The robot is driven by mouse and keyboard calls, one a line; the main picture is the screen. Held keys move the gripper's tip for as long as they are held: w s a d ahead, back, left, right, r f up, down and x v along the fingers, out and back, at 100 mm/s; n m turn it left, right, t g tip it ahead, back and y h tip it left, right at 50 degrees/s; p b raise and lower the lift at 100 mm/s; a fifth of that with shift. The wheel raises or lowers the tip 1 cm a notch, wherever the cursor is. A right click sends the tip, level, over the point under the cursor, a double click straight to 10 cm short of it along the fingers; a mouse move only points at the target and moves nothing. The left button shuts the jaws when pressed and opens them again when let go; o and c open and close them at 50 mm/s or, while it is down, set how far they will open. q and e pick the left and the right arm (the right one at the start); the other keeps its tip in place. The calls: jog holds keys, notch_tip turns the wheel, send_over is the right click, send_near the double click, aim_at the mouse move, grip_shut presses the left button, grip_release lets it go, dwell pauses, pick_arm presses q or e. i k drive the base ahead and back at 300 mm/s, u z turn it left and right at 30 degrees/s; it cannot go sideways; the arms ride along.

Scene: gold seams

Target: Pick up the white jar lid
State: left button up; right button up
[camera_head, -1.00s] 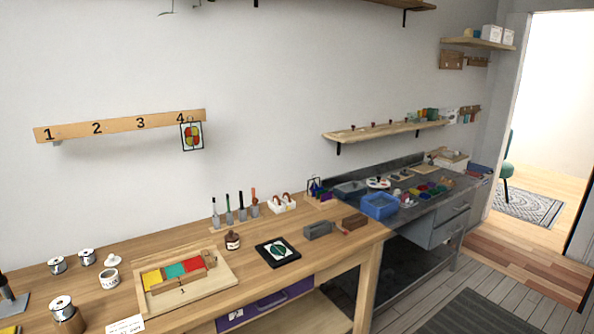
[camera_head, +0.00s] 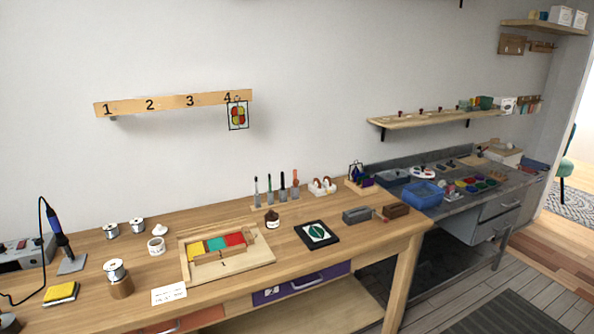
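The white jar lid (camera_head: 158,230) is small and round with a raised middle. It shows just above the rim of a small white jar (camera_head: 157,246) on the left part of the wooden workbench. I cannot tell whether it rests on the jar or on the bench just behind it. Neither of my grippers can be made out in the head view.
Metal spools (camera_head: 137,225) stand behind the jar, and another spool sits on a wooden block (camera_head: 121,287) in front. A wooden tray (camera_head: 259,254) with coloured panes lies to the right. A soldering iron (camera_head: 62,240) stands at left. Bare bench surrounds the jar.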

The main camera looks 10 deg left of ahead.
aim_at(160, 230)
jog(key=u, duration=1.3)
